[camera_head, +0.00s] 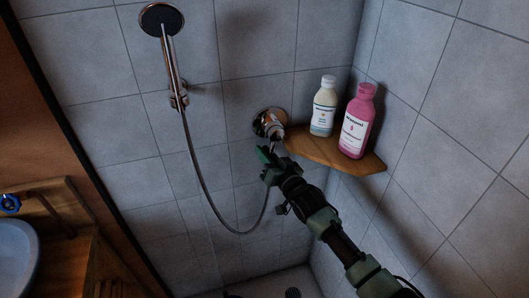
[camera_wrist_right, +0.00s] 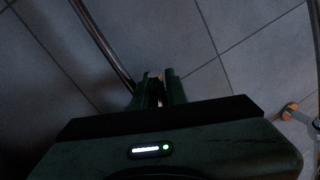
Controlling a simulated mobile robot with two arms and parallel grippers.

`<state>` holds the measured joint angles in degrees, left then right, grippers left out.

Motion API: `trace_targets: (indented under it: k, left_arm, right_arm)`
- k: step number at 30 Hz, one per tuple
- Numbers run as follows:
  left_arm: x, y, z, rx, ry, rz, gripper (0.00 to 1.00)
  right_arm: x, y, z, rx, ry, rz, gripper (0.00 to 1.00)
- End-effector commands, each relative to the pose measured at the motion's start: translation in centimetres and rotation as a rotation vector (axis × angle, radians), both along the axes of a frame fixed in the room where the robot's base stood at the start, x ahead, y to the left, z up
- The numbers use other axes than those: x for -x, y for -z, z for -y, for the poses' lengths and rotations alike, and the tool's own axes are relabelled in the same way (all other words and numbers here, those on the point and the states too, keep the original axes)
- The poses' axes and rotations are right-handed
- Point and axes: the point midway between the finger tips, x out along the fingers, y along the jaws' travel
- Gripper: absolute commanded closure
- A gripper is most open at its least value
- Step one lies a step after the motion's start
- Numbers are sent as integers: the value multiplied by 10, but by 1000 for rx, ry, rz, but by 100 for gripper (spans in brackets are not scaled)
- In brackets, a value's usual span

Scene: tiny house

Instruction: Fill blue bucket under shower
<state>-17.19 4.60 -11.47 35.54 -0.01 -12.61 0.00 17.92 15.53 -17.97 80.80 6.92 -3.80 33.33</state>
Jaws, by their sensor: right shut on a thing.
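The shower head (camera_head: 162,20) hangs in its wall holder at the upper left, with its hose looping down. No water shows coming from it. The chrome shower valve (camera_head: 268,122) is on the tiled wall, with its lever (camera_head: 275,138) pointing down. My right gripper (camera_head: 268,152) is at the lower end of this lever and is shut on it. In the right wrist view the two fingers (camera_wrist_right: 157,92) are close together, with a small light sliver between them. The blue bucket is not visible in either view. My left gripper is not in view.
A wooden corner shelf (camera_head: 335,153) right of the valve holds a white bottle (camera_head: 323,108) and a pink bottle (camera_head: 356,125), close to my right arm. A basin (camera_head: 17,252) stands at lower left. A floor drain (camera_head: 292,293) shows at the bottom.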

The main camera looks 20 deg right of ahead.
Motion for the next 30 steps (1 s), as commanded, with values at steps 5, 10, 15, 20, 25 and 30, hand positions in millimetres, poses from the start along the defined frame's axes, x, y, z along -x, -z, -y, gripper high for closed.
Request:
trace_targets:
  k: [5, 10, 15, 20, 25, 30]
  left_arm:
    - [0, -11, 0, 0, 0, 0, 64]
    - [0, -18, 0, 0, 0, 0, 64]
    - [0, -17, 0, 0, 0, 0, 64]
    - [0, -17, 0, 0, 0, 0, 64]
    - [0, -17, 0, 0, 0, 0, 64]
    - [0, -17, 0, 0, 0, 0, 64]
  right_arm:
    - [0, 0, 13, 152, 0, 4, 100]
    - [-1, 4, 26, 326, -1, 10, 100]
    - [-1, 6, 27, 343, 1, 12, 100]
    - [-1, 6, 27, 343, 1, 12, 75]
    - [-1, 6, 27, 341, 1, 11, 65]
    - [-1, 6, 27, 339, 1, 11, 65]
